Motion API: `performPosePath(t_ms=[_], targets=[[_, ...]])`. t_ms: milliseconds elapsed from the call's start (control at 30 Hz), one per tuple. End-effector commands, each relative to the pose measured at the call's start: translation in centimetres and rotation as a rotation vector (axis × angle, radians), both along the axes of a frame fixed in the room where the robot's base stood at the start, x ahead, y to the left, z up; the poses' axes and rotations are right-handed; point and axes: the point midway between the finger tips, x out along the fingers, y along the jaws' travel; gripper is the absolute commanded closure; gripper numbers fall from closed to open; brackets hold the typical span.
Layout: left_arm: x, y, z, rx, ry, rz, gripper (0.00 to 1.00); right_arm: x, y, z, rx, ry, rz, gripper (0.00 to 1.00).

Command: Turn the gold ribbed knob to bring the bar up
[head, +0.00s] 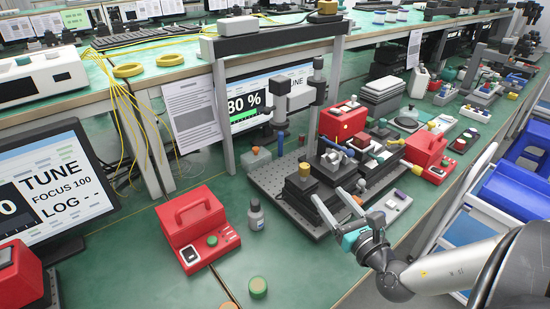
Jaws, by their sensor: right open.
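The gold ribbed knob (304,169) stands upright on top of a black stage block, on the perforated grey plate at the middle of the bench. My right gripper (331,198) reaches in from the lower right. Its two fingers are spread apart and empty, with the tips close to the knob on its lower right, apart from it. The monitor (247,104) behind the frame reads what looks like 80 % above a green bar (249,118). A post and a paper sheet hide part of that screen. My left gripper is not in view.
A grey frame post (222,115) stands left of the plate. A red case (191,226), a grey bottle (256,215) and a green-topped round piece (258,287) stand at the front left. Other stages crowd the plate behind the knob. The green bench front is mostly clear.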

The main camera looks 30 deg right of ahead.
Motion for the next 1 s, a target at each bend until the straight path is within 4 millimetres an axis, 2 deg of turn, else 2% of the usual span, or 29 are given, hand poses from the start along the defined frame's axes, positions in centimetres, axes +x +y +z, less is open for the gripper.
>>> performPosePath(t_ms=[233,1000], targets=[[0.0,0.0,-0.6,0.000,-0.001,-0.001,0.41,1.6,0.2,0.6,-0.018,-0.018,0.018,0.33],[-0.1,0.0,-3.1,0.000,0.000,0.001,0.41,12.4,-1.8,0.6,-0.013,-0.016,0.015,0.33]])
